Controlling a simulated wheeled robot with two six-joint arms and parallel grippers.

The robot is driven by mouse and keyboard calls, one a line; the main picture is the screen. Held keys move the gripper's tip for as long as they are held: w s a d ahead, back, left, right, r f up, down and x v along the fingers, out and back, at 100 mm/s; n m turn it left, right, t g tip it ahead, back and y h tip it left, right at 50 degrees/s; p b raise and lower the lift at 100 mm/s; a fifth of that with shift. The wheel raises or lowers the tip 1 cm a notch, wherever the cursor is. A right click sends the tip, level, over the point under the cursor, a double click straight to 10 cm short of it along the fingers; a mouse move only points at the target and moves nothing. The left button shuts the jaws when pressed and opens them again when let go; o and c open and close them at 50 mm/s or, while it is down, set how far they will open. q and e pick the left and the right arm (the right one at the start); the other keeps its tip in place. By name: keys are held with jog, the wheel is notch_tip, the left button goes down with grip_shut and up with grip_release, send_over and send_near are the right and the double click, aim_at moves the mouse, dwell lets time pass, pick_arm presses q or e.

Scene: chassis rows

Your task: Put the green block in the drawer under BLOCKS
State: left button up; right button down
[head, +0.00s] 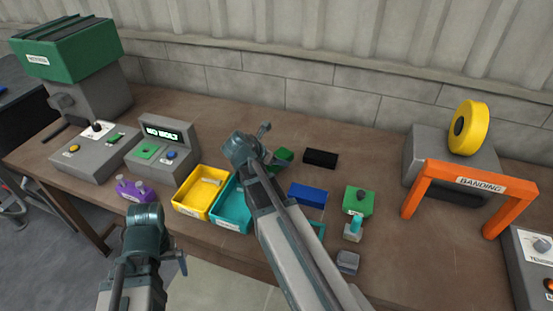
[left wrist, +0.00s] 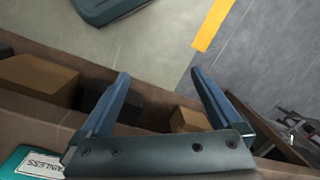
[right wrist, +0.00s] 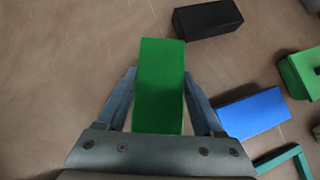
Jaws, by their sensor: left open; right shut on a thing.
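The green block (right wrist: 160,85) stands between the fingers of my right gripper (right wrist: 160,90) in the right wrist view, and the gripper is shut on it. In the head view the green block (head: 284,157) shows partly behind my right arm, over the table. My left gripper (left wrist: 160,82) is open and empty in the left wrist view, near the table's front edge. Below it there, a brown-walled space holds brown boxes (left wrist: 38,82) and a dark box (left wrist: 118,105); I cannot tell whether it is a drawer. No BLOCKS label is readable.
A black block (head: 320,158) and a blue block (head: 308,194) lie right of the green block. A yellow tray (head: 186,208) and a teal tray (head: 228,222) are left of my right arm. An orange BANDING arch (head: 480,184) stands at the right. Grey control boxes (head: 90,165) stand at the left.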

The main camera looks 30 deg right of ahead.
notch_tip(320, 180, up, 6)
jog(key=p, duration=0.5)
jog(key=shift+r, duration=0.15)
